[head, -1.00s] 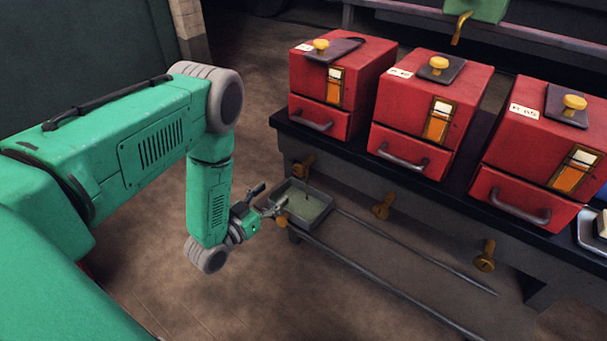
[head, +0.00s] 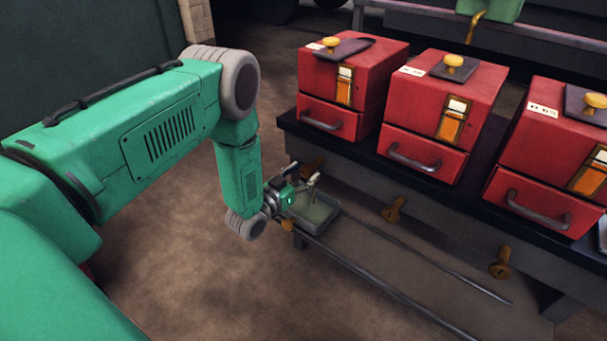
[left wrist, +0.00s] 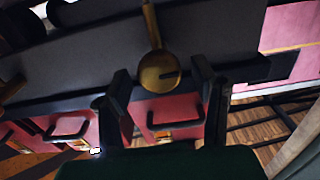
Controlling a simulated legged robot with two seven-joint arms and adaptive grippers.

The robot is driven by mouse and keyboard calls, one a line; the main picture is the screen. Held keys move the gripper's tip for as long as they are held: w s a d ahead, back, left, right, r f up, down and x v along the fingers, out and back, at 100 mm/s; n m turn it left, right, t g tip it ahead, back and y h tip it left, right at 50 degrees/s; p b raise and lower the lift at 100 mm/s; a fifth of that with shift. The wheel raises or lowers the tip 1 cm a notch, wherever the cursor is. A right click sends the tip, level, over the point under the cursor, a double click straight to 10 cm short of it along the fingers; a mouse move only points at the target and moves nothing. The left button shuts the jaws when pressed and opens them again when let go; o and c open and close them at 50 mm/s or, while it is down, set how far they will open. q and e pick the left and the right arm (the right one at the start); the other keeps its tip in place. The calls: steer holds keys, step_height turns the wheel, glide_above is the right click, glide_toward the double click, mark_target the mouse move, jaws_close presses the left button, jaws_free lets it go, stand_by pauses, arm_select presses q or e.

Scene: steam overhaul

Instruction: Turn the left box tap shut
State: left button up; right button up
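The left box tap (head: 312,166) is brass and sits on the bench front below the left red box (head: 345,85). My left gripper (head: 304,175) is right at it and partly hides it in the head view. In the left wrist view the tap (left wrist: 159,72) shows as a round brass face with a stem running to the top of the picture. The gripper's two dark fingers (left wrist: 161,70) stand apart, one on each side of the tap's face, with gaps visible. How deep the tap sits between them is unclear. My right gripper is out of view.
A grey tray (head: 335,223) lies just below the left gripper. Long rods (head: 400,292) run rightward from it. Two more brass taps, the middle (head: 394,209) and right (head: 500,262), are on the bench front. Two other red boxes (head: 440,110) stand on the bench (head: 365,158).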

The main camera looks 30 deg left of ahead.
arm_select(q)
steer(key=c, duration=0.8)
steer(key=shift+m, duration=0.3)
steer(key=m+p, duration=0.1)
steer(key=m, duration=0.2)
steer(key=shift+p, duration=0.35)
steer(key=m+p, duration=0.1)
steer(key=m, duration=0.3)
steer(key=shift+s+d+f, duration=0.1)
steer(key=shift+d, duration=0.05)
steer(key=m, duration=0.5)
steer(key=shift+d+f+m+p, duration=0.1)
steer(key=shift+f+m+p, duration=0.05)
steer(key=shift+m+p, duration=0.2)
steer(key=m, duration=0.4)
steer(key=shift+f+m, duration=0.2)
steer(key=shift+m, duration=0.05)
steer(key=shift+s, duration=0.1)
